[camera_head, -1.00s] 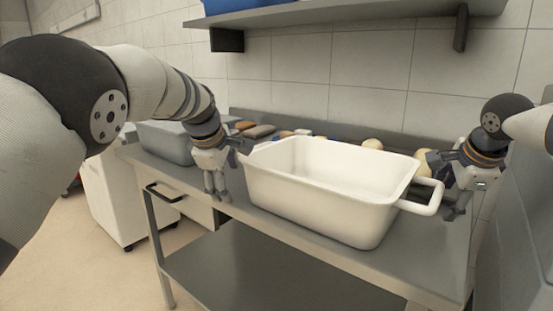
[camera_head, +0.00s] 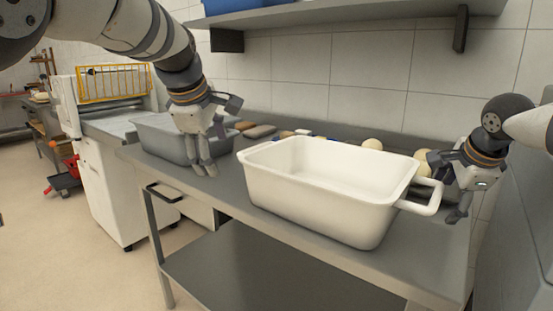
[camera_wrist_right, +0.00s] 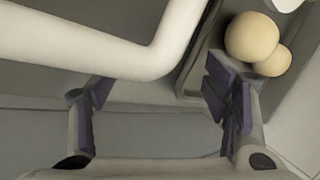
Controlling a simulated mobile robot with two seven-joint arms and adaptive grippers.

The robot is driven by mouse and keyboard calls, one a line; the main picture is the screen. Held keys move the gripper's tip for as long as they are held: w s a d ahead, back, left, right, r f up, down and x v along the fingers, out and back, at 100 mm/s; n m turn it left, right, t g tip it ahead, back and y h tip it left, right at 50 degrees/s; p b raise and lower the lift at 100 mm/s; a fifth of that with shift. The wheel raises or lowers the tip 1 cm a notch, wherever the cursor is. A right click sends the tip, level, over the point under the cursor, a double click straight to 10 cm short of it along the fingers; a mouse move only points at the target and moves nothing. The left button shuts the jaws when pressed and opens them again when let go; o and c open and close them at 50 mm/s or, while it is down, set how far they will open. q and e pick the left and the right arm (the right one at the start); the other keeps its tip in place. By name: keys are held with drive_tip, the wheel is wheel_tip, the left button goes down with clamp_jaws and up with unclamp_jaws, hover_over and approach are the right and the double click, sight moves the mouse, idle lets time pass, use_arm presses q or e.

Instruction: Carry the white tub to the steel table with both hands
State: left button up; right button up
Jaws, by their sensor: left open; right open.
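The white tub (camera_head: 310,205) sits upright and looks empty on the steel table (camera_head: 270,222). Its right handle (camera_head: 422,197) sticks out toward my right gripper; its left handle shows only as a short edge. My left gripper (camera_head: 204,168) is open and empty, left of the tub, apart from it and in front of a grey bin. My right gripper (camera_head: 457,215) is open just right of the right handle. In the right wrist view, the white handle (camera_wrist_right: 110,50) crosses beyond the open fingers (camera_wrist_right: 158,105), and nothing is held.
A grey bin (camera_head: 165,143) stands at the table's left end. Dough balls (camera_head: 372,144) and brown loaves (camera_head: 260,131) lie behind the tub. A wall shelf (camera_head: 340,16) hangs above. A white cabinet machine (camera_head: 112,190) stands at left. The lower shelf (camera_head: 240,265) is bare.

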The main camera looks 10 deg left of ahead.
drive_tip(key=v, duration=1.2)
